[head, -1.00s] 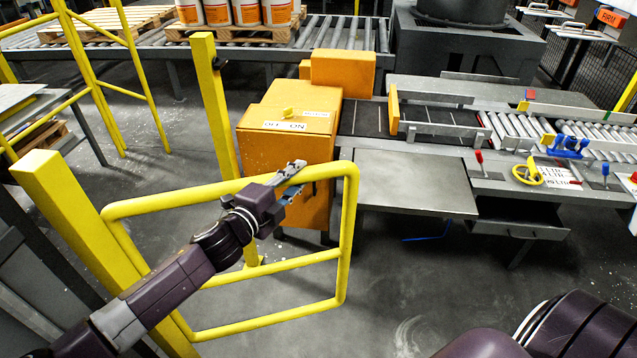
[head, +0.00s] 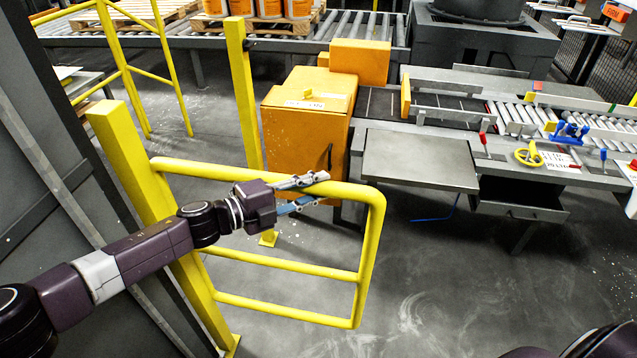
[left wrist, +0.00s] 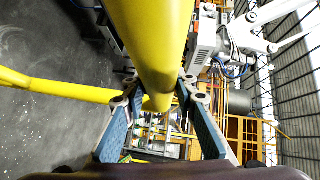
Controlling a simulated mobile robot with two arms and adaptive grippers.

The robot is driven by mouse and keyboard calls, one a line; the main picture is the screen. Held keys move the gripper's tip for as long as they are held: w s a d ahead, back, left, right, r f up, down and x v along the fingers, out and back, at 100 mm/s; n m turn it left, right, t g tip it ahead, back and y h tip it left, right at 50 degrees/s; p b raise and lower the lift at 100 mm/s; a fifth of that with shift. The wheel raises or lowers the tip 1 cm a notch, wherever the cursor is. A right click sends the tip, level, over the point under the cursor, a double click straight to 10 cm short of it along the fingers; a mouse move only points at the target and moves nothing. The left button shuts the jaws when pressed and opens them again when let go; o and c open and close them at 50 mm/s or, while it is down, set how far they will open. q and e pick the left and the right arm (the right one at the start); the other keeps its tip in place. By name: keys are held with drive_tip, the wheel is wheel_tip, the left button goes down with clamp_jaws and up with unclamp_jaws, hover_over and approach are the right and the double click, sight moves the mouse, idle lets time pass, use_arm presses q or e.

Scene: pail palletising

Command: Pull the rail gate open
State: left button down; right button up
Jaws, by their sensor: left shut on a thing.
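The rail gate (head: 290,265) is a yellow tubular frame with rounded corners, joined at its left side to a thick yellow post (head: 130,160). It stands swung out toward me, clear of the thinner yellow post (head: 241,95) behind it. My left gripper (head: 312,189) is at the gate's top rail, nearer its free end. In the left wrist view its two blue-padded fingers (left wrist: 158,92) lie on either side of the yellow rail (left wrist: 150,40), shut on it. The exact contact is partly hidden by the rail. My right gripper is out of view.
An orange cabinet (head: 300,135) and a grey table (head: 420,160) with an open drawer (head: 520,198) stand beyond the gate. A roller conveyor with palletised pails (head: 270,8) runs at the back. A dark panel (head: 50,150) is close at left. The floor right of the gate is clear.

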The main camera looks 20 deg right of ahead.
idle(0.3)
use_arm(q)
drive_tip(key=c, duration=1.5)
unclamp_jaws()
drive_tip(key=shift+w, duration=0.1)
drive_tip(key=shift+c, duration=0.2)
drive_tip(key=shift+a, duration=0.1)
drive_tip(key=v, duration=1.2)
drive_tip(key=shift+f, duration=0.1)
